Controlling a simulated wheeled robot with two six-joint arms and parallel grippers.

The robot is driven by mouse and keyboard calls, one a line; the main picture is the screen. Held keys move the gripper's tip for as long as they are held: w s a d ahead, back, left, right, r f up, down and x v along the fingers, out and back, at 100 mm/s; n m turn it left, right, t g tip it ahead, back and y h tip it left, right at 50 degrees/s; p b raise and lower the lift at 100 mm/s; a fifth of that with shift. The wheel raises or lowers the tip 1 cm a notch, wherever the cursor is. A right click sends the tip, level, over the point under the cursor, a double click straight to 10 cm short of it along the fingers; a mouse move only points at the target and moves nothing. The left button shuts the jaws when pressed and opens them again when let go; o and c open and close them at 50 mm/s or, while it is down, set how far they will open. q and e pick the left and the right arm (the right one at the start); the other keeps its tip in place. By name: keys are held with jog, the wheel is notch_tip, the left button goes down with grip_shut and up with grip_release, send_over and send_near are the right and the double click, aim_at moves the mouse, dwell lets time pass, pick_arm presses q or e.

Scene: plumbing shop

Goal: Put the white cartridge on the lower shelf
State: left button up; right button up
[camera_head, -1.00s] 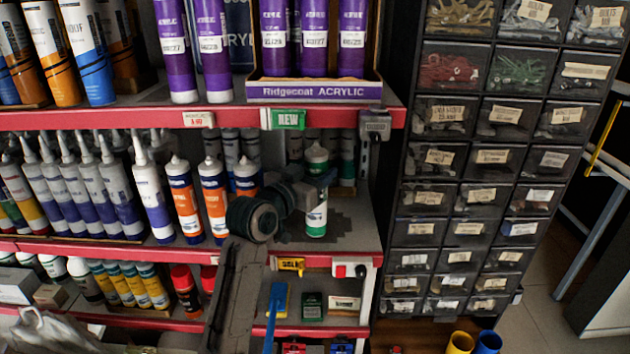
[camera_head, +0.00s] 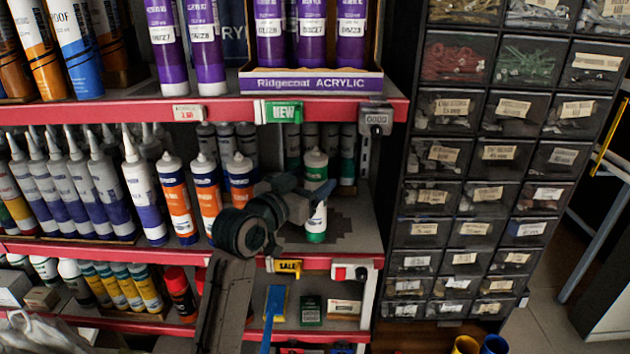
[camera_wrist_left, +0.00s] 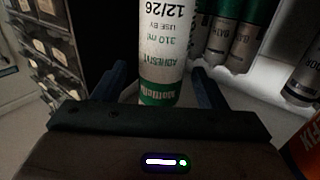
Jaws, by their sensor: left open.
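The white cartridge (camera_head: 316,222) has green bands and stands upright near the front of the middle shelf (camera_head: 350,230), at its right end. My left gripper (camera_head: 303,194) reaches in from the left, open, at the cartridge, and hides part of its middle. In the left wrist view the cartridge (camera_wrist_left: 160,45) stands between the two blue fingers of the left gripper (camera_wrist_left: 158,88), which show on either side with gaps. The lower shelf (camera_head: 285,337) lies below and holds a blue-and-yellow brush (camera_head: 275,303) and small boxes. My right gripper is not in view.
Orange-and-white cartridges (camera_head: 208,192) stand close left of my gripper. More green-banded cartridges (camera_wrist_left: 222,45) stand behind the white one. The upper shelf's red edge (camera_head: 220,110) is overhead. A black drawer cabinet (camera_head: 475,150) stands to the right.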

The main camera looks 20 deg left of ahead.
pick_arm(q)
jog(key=b+v, duration=0.2)
jog(key=v, duration=0.8)
